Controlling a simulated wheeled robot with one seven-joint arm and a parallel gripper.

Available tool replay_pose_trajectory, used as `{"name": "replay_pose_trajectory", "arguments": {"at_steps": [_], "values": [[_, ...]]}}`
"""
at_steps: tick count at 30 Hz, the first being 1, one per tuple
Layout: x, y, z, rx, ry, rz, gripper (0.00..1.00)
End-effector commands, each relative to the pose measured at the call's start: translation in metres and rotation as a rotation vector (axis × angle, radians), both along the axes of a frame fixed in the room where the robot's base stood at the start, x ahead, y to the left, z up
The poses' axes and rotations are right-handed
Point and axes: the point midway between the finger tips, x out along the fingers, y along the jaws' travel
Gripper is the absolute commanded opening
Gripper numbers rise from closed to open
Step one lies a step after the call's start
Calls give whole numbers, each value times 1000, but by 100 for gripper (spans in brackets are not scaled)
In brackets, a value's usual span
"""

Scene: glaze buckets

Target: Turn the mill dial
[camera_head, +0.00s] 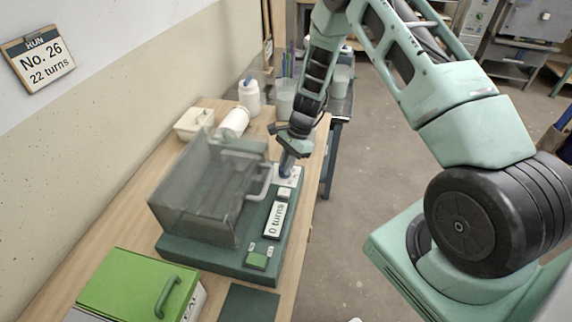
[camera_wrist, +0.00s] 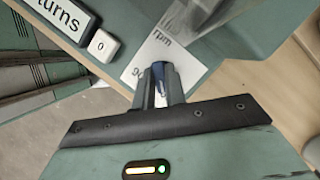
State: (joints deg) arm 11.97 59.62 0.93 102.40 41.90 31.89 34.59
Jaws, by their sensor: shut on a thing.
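The mill has a dark green base (camera_head: 205,252) with a grey see-through hood (camera_head: 200,195) on it. Its display (camera_head: 275,219) reads "0 turns". A white scale plate (camera_head: 291,178) lies at the far end of the control strip; it also shows in the wrist view (camera_wrist: 140,66) with "rpm" and part of a number. My gripper (camera_head: 287,168) points down at this plate.
A wall sign (camera_head: 43,60) reads "RUN No. 26 22 turns". A small button marked 0 (camera_wrist: 101,45) sits between display and plate. A green-lidded box (camera_head: 135,288) stands nearer. White jars (camera_head: 249,97) and a cream tub (camera_head: 194,123) stand beyond the mill.

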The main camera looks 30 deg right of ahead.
Motion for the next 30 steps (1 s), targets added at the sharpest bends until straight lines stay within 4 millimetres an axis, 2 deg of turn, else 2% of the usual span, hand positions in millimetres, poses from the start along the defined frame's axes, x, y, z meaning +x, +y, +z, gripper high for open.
{"name": "replay_pose_trajectory", "arguments": {"at_steps": [11,12,13,14,23,26,30], "values": [[0,0,0,-1,-1,6,0],[0,0,0,-1,-1,6,24],[0,0,0,-1,-1,6,32],[0,0,0,0,-1,6,35],[0,-1,1,0,-2,5,35],[1,-4,8,-1,-4,5,35],[2,-13,29,-2,-5,4,35]]}}
